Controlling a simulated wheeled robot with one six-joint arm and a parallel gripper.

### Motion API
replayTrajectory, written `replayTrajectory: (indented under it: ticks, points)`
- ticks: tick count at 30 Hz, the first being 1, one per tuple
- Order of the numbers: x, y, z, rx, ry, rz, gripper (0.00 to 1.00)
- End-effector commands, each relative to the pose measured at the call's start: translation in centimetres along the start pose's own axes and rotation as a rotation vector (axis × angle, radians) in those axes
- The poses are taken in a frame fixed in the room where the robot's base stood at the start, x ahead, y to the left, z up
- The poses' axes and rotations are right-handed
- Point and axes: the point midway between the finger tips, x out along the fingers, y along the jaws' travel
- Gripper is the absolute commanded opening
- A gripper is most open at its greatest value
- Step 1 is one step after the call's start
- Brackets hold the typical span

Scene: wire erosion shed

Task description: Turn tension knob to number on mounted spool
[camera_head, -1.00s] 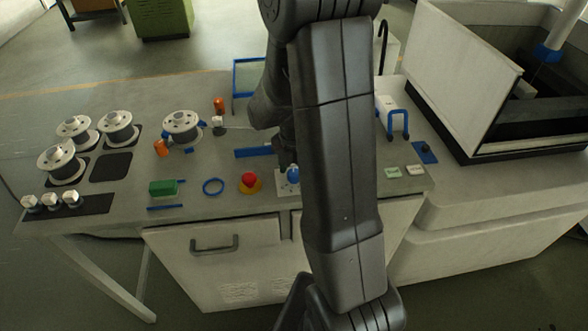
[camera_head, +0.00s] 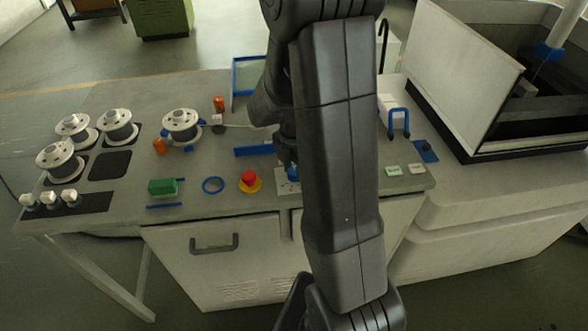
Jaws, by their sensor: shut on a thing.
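The blue tension knob (camera_head: 293,175) stands on a small pale plate (camera_head: 283,188) on the table, half hidden by my arm. My gripper (camera_head: 289,168) is down at the knob and shut on it; the fingertips are mostly hidden behind my own arm link. The mounted spool (camera_head: 182,122), pale with a dark winding, sits on the table left of the arm. A wire runs from near it towards the right. The number on the spool is too small to read.
Three other spools (camera_head: 118,128) stand at the left by an empty dark pad (camera_head: 110,165). A red button on a yellow base (camera_head: 250,180), a blue ring (camera_head: 213,185) and a green block (camera_head: 162,187) lie left of the knob. A blue handle (camera_head: 399,121) stands right of my arm.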

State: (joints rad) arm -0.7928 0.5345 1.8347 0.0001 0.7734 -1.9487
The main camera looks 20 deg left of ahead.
Motion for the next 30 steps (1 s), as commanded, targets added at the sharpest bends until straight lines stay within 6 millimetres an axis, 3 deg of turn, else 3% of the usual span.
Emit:
replayTrajectory:
  ticks: [30]
  points:
    - [0.03, 0.05, 0.04, 0.950, 0.000, 0.003, 0.11]
